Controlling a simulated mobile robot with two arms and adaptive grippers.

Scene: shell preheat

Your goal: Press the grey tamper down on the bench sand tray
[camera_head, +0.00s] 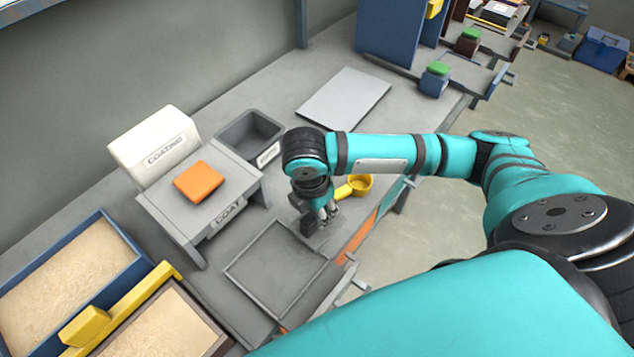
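Two sand-filled trays are at the lower left: a blue-walled one (131,240) and a nearer one (219,343), cut off by the frame edge. I cannot tell which is the bench sand tray. No grey tamper can be made out for certain. My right gripper (322,222) points down low over the bench, right of the sand trays and beside a shallow empty grey tray (275,268). Its fingers are small and dark, so whether they are open or hold something is unclear. My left gripper is out of view.
A yellow bar (130,305) lies between the sand trays. A grey bin (250,135) and flat plate (343,98) are behind. A yellow ladle (361,184) is near my gripper.

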